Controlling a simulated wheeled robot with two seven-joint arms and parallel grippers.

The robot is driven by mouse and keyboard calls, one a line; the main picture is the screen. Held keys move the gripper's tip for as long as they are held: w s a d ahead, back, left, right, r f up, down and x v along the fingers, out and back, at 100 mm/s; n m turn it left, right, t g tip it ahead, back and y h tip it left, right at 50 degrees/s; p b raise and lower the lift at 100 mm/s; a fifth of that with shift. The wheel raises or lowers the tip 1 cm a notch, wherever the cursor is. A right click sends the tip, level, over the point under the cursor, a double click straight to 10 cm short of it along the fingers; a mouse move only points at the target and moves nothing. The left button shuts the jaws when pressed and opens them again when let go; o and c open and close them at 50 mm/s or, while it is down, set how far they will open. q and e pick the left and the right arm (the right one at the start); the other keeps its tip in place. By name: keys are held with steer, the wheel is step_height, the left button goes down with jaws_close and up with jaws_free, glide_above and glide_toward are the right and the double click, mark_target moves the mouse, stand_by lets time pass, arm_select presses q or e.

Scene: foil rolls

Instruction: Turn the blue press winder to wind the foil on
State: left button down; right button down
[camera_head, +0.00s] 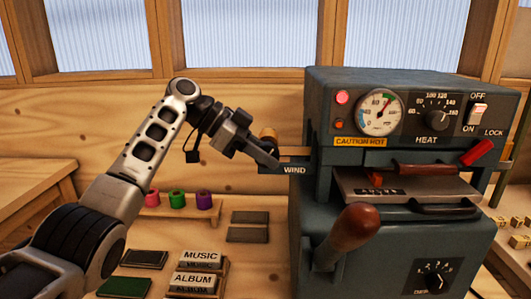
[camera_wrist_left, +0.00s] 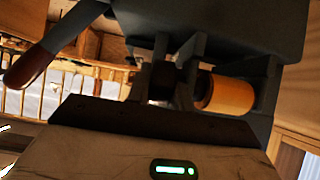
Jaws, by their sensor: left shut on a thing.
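The blue-grey press (camera_head: 395,120) stands at the right, with the label WIND (camera_head: 294,170) on a bracket at its left side. My left gripper (camera_head: 268,158) is at that bracket, shut on the winder, a small dark part between its fingers in the left wrist view (camera_wrist_left: 163,80). The fingers hide most of the winder. An orange-brown foil roll (camera_head: 268,134) shows just behind the fingertips; it also shows beside the fingers in the left wrist view (camera_wrist_left: 228,95). My right gripper is not in view.
A wooden holder (camera_head: 178,213) carries pink, green and purple rolls left of the press. MUSIC (camera_head: 201,257) and ALBUM (camera_head: 192,282) blocks lie on the table. The press's brown-knobbed lever (camera_head: 352,228) juts forward. Its gauge (camera_head: 379,112) sits above a CAUTION HOT label.

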arm_select(q)
steer(key=c, duration=1.2)
jaws_free()
steer(key=shift+c, duration=0.2)
steer(key=shift+a, duration=0.1)
steer(key=v, duration=1.6)
